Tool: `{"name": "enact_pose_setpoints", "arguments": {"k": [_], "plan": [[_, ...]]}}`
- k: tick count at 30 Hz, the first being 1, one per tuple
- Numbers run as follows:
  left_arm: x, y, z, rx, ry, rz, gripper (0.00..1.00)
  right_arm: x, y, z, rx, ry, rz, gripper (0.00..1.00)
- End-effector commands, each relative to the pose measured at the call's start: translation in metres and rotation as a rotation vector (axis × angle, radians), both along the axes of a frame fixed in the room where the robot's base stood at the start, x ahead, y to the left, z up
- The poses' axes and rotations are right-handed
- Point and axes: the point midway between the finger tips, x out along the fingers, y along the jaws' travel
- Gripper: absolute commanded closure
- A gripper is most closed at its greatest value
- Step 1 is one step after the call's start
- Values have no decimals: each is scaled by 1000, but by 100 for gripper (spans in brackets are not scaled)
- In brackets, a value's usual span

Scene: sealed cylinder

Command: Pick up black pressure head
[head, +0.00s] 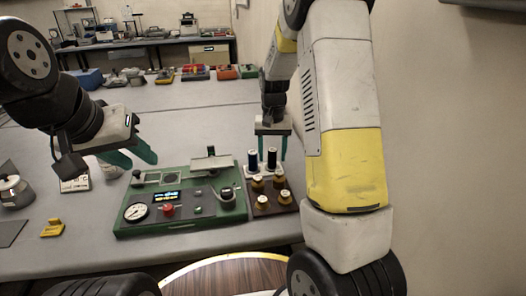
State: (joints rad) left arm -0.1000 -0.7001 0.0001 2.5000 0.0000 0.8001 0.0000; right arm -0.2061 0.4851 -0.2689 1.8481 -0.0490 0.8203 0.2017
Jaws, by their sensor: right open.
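A dark brown holder (259,208) on the table carries two upright cylinders at its back and several brass-coloured pieces in front. The black cylinder (272,158) looks like the black pressure head; beside it on the left stands a dark blue one (252,160). Both have pale bases. My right gripper (271,150) points down, open, with its green fingers apart at the back of the holder. Whether they touch either cylinder I cannot tell. My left gripper (133,158) is open and empty, left of the green device.
A green device (185,230) with a gauge, display and red knob stands left of the holder. A metal pot (14,190), a yellow piece (52,228) and a white cup lie further left. A back table (150,44) holds other equipment. The grey table behind the device is mostly clear.

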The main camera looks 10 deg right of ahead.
Motion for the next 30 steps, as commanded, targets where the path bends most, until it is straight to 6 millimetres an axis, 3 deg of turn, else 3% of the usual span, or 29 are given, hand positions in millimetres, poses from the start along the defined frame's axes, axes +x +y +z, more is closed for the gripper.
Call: {"name": "enact_pose_setpoints", "arguments": {"k": [4, 12, 21, 30], "plan": [[0, 0, 0, 0, 0, 0, 64, 0, 0, -18, 0, 0, 0, 46], [0, 0, 0, 0, 0, 0, 64, 0, 0, -21, 0, -2, 0, 46], [0, 0, 0, 0, 0, 0, 64, 0, 0, -21, 1, -2, 0, 100], [0, 0, 0, 0, 0, 0, 64, 1, 0, -20, 0, -3, 1, 100]]}}
